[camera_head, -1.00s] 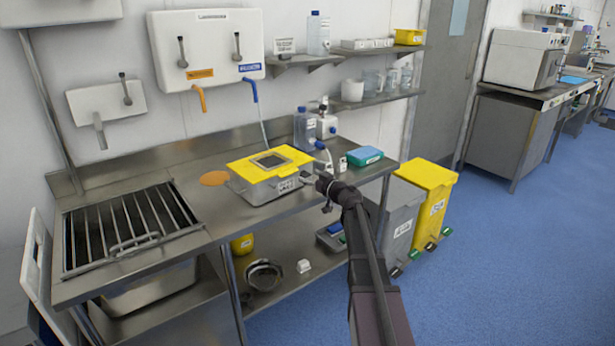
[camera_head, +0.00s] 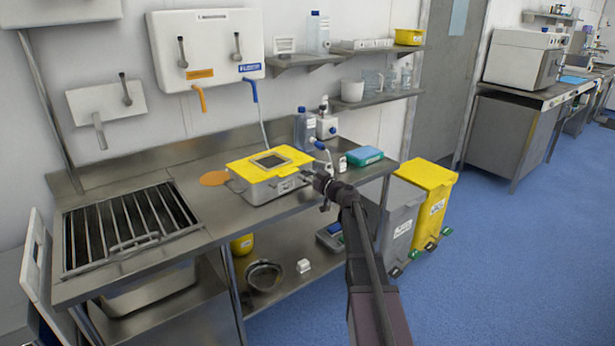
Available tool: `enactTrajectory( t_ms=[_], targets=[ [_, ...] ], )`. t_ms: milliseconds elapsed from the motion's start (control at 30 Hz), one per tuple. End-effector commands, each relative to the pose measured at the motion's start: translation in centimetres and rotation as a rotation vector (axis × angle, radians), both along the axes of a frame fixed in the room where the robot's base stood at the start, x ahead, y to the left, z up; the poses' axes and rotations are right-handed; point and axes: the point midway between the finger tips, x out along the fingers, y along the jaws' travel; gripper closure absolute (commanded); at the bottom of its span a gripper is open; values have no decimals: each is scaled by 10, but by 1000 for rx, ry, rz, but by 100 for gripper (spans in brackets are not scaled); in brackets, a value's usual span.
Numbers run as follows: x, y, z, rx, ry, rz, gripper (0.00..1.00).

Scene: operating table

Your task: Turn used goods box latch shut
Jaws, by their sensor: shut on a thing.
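The used goods box (camera_head: 262,188) is a grey box with a yellow lid (camera_head: 288,155) that has a dark window in its top. It stands on the steel counter, and the lid lies closed on it. My gripper (camera_head: 311,175) is at the box's right front corner, at about lid height. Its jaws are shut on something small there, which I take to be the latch. The latch itself is too small and too hidden by the gripper to make out, so its angle cannot be told.
A blue-green pack (camera_head: 365,156) and bottles (camera_head: 305,128) stand behind and right of the box. An orange disc (camera_head: 214,178) lies left of it. A barred sink (camera_head: 128,225) is at the left. Grey and yellow bins (camera_head: 430,190) stand right of the counter.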

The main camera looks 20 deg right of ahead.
Motion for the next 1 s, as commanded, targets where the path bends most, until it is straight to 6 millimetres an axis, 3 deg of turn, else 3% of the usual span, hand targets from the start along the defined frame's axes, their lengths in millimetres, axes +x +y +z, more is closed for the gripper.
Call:
enactTrajectory(
  t_ms=[467,1000],
  targets=[
    [1,0,0,154,61,2,97],
    [1,-1,-1,602,241,2,97]
  ],
)
